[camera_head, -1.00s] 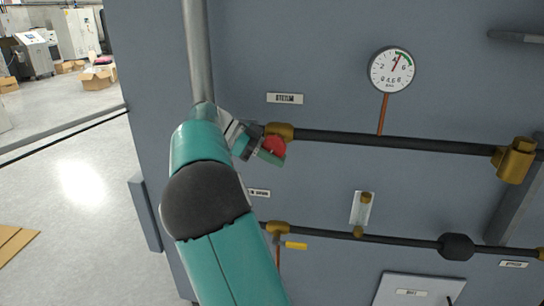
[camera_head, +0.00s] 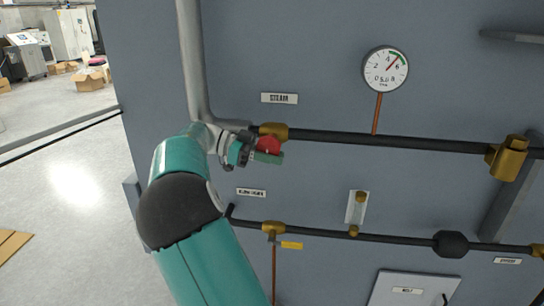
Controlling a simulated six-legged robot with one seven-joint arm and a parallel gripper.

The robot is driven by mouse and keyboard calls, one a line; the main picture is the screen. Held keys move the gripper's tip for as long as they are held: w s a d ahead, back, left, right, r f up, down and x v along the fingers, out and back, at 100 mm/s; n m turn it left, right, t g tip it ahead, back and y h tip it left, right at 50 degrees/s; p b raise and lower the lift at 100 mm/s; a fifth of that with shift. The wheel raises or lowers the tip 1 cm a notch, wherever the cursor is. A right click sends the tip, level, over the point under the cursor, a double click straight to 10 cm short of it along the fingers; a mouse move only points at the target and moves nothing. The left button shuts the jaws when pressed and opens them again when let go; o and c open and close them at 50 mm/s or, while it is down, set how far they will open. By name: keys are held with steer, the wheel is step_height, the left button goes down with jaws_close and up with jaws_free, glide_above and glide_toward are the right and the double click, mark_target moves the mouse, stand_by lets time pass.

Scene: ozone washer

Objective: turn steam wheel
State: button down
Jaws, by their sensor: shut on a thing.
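The red steam wheel (camera_head: 268,145) sits in front of a brass valve body (camera_head: 273,131) on the upper dark pipe, below the label reading STEAM (camera_head: 279,98). My gripper (camera_head: 267,151) is at the wheel, reaching in from the left, with its fingers shut on it. The green fingertip covers the wheel's lower part, and some of the rim is hidden. My teal arm comes up from the bottom of the picture, left of the valve.
A round gauge (camera_head: 385,69) is above the upper pipe (camera_head: 400,142). A lower pipe (camera_head: 340,235) carries a yellow-handled valve (camera_head: 291,245). A grey vertical pipe (camera_head: 190,60) runs down beside my wrist. Open floor (camera_head: 70,190) lies to the left.

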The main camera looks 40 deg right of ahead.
steer(key=c, duration=1.6)
jaws_free()
steer(key=shift+s+d, duration=0.1)
steer(key=shift+o, duration=0.2)
steer(key=v, duration=1.4)
steer(key=shift+d, duration=0.1)
